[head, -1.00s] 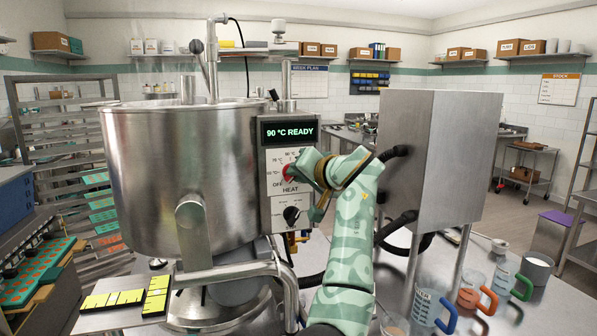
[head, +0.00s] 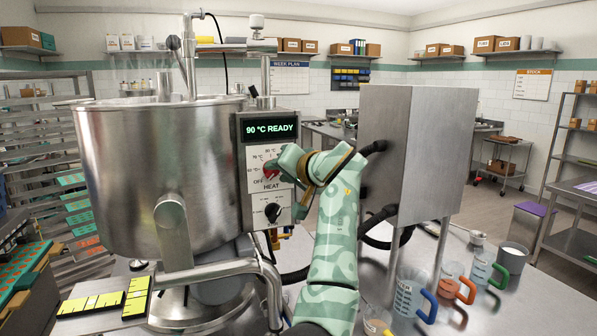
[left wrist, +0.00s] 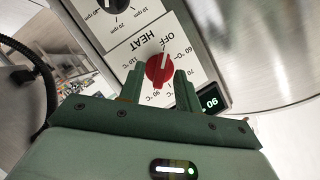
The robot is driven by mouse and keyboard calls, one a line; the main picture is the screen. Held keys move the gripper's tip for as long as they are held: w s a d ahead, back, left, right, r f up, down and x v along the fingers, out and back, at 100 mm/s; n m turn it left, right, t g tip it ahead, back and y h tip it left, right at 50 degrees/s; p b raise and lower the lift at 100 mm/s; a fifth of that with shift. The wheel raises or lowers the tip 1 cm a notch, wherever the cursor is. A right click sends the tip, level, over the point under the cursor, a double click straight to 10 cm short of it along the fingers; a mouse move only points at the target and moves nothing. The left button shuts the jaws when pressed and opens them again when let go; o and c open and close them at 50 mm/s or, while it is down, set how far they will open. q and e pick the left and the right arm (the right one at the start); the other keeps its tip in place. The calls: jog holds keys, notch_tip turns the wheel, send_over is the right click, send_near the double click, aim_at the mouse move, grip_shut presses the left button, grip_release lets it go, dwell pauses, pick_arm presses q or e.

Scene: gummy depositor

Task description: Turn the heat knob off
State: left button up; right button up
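The red heat knob (head: 270,172) is on the white HEAT panel on the front of the steel kettle. It also shows in the left wrist view (left wrist: 159,71), where its white mark points up toward the OFF label. My left gripper (head: 285,172) is at the knob, coming from the right. In the left wrist view its two fingers (left wrist: 159,82) are apart, one on each side of the knob's near part. I cannot tell whether they touch it. The display (head: 270,129) above reads 90 °C READY. My right gripper is not in view.
A black knob (head: 272,212) sits below the heat knob. The steel kettle (head: 150,180) stands left, a steel box (head: 415,150) right of my arm. Jugs with blue, red and green handles (head: 412,298) stand at the front right. Yellow strips (head: 92,303) lie front left.

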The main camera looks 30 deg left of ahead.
pick_arm(q)
jog(key=v, duration=1.5)
jog(key=shift+d+p, duration=0.2)
jog(key=shift+p, duration=0.1)
jog(key=shift+s, duration=0.15)
